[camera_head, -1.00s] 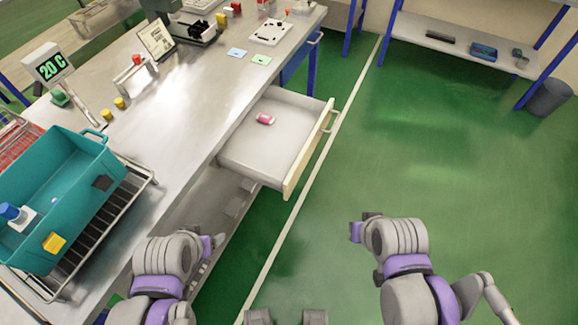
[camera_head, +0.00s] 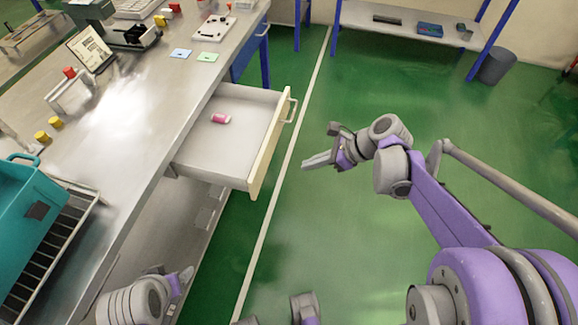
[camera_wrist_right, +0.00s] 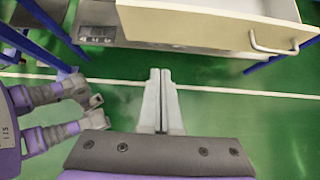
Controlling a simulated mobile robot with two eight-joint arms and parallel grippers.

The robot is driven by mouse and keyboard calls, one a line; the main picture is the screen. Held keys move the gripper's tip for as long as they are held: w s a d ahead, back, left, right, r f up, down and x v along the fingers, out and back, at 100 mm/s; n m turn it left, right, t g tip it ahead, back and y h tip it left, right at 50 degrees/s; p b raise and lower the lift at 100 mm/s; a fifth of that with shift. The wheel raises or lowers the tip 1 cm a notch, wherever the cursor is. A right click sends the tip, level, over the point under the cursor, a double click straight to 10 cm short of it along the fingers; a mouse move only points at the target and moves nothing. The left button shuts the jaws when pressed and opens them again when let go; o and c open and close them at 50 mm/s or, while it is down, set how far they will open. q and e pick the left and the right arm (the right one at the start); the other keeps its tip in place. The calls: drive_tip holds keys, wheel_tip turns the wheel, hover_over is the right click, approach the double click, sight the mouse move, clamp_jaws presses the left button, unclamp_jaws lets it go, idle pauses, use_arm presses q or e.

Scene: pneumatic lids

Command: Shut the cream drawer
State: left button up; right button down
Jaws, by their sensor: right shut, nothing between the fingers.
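The cream drawer (camera_head: 225,140) is pulled out from under the steel bench. Its cream front (camera_head: 270,150) faces right and carries a bar handle (camera_head: 290,107). A small pink object (camera_head: 220,118) lies inside. My right gripper (camera_head: 306,163) is shut and empty, off to the right of the drawer front, with a gap between them in the head view. In the right wrist view, my shut fingers (camera_wrist_right: 160,75) point towards the cream front (camera_wrist_right: 210,28), whose handle (camera_wrist_right: 280,45) shows at upper right.
The bench (camera_head: 125,130) runs along the left, with a teal crate (camera_head: 30,210) on a rack at its near end. Green floor (camera_head: 400,100) is open to the right of the drawer. A shelf (camera_head: 400,22) and a grey bin (camera_head: 497,65) stand at the back.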

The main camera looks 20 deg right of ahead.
drive_tip(key=x, duration=0.3)
drive_tip(key=a+r+x, duration=0.1)
drive_tip(key=x, duration=0.3)
drive_tip(key=w+x, duration=0.1)
drive_tip(key=x, duration=0.3)
drive_tip(key=shift+a+r+b, duration=0.2)
drive_tip(key=shift+a+b, duration=0.1)
drive_tip(key=shift+b, duration=0.05)
drive_tip(key=shift+w+a, duration=0.35)
drive_tip(key=shift+a, duration=0.05)
drive_tip(key=b, duration=0.2)
approach(198, 161)
drive_tip(key=w+a, duration=0.1)
drive_tip(key=w+a+f, duration=0.1)
drive_tip(key=a, duration=0.1)
drive_tip(key=w+a+f, duration=0.1)
drive_tip(key=a, duration=0.1)
drive_tip(key=shift+w+a+f, duration=0.15)
drive_tip(key=shift+w+a, duration=0.05)
drive_tip(key=shift+w, duration=0.15)
drive_tip(key=shift+w+a, duration=0.15)
drive_tip(key=shift+a, duration=0.15)
drive_tip(key=shift+w, duration=0.1)
